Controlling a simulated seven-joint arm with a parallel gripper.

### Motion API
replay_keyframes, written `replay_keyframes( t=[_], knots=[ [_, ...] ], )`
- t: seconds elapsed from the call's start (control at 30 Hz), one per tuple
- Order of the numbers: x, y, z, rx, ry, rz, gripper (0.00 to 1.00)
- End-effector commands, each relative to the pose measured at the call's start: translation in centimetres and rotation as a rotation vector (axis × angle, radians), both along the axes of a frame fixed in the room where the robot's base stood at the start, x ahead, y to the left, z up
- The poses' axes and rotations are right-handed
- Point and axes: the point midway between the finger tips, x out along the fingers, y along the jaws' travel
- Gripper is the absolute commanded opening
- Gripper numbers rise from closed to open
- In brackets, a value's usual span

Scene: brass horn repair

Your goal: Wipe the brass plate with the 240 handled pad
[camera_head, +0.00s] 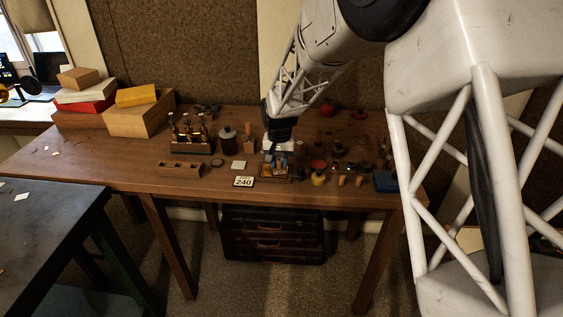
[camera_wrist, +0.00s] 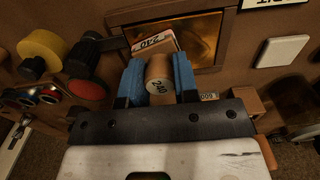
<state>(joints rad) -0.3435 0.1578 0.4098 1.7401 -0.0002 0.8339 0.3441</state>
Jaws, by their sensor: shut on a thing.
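My gripper (camera_wrist: 158,82) is shut on the wooden handle (camera_wrist: 159,70) of the 240 pad, between its blue fingers; the handle end is marked 240. The pad's head (camera_wrist: 154,40), red and pale with a 240 label, lies just beyond the fingers. It overlaps the left part of the brass plate (camera_wrist: 200,35), a shiny golden sheet in a wooden frame. I cannot tell whether the pad touches the plate. In the head view my gripper (camera_head: 276,160) is low over the framed plate, which is mostly hidden there.
A 240 card (camera_head: 243,182) lies at the table's front edge, and a pale square (camera_wrist: 282,50) lies right of the plate in the wrist view. A yellow-topped jar (camera_head: 318,179) and other small items crowd the right. A bottle rack (camera_head: 190,146) stands left; the table's left is clearer.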

Motion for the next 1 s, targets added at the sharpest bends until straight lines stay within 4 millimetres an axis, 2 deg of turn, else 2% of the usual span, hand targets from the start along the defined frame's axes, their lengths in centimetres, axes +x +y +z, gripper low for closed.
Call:
replay_keyframes(
  t=[0.67, 0.73, 0.83, 1.0],
  knots=[
    [0.0, 5.9, -0.1, 0.0, 0.0, 0.001, 0.02],
    [0.0, 5.8, 0.3, 0.0, 0.0, 0.0, 0.02],
    [0.0, 5.8, 2.6, 0.001, -0.002, 0.0, 0.02],
    [0.0, 5.7, 3.9, 0.0, -0.001, 0.0, 0.02]
  ],
)
